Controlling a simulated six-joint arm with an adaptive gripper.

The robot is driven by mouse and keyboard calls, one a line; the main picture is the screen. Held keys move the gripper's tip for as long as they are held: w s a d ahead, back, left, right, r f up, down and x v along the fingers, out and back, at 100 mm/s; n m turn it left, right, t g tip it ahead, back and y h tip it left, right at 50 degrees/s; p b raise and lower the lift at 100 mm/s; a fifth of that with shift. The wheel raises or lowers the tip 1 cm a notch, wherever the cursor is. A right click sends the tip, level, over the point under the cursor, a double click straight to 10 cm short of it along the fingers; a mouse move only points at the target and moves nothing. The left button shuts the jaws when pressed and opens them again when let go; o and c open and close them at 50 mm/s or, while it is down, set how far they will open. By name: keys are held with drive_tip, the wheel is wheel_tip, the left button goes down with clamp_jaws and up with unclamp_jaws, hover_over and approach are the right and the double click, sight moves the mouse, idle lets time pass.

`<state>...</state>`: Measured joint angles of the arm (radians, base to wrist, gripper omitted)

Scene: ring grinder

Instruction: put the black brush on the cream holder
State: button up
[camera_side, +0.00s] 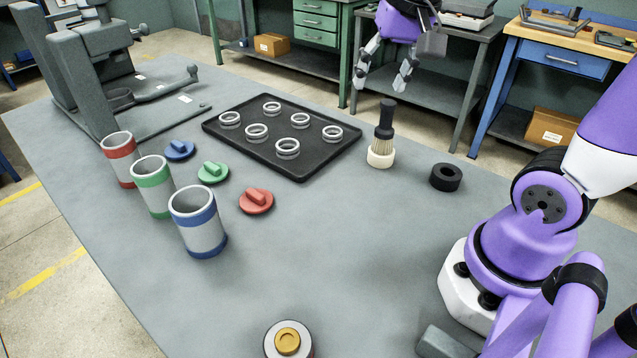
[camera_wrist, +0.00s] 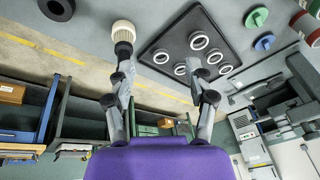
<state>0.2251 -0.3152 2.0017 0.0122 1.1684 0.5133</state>
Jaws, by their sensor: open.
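The black brush (camera_side: 386,115) stands upright, bristles down, in the cream holder (camera_side: 380,158) on the grey bench, right of the black tray. In the wrist view the cream holder (camera_wrist: 123,29) and the brush's dark handle (camera_wrist: 124,50) show at the top, in line with the left finger. My gripper (camera_side: 382,80) is open and empty above the brush, with its fingers pointing down and apart. In the wrist view my gripper (camera_wrist: 160,82) shows both fingers spread with nothing between them. I see no contact between my gripper and the brush.
A black tray (camera_side: 250,146) holds several metal rings. A black ring (camera_side: 446,177) lies right of the holder. Three banded cups (camera_side: 199,226), three coloured knobs (camera_side: 256,201) and a grey machine (camera_side: 115,85) stand at the left. The bench middle is clear.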

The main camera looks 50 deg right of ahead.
drive_tip(key=s+a+f+n+t, duration=0.2)
drive_tip(key=s+a+f+n, duration=0.2)
drive_tip(key=a+n, duration=0.2)
drive_tip(key=shift+s+n+y, duration=0.4)
drive_tip(key=shift+n, duration=0.9)
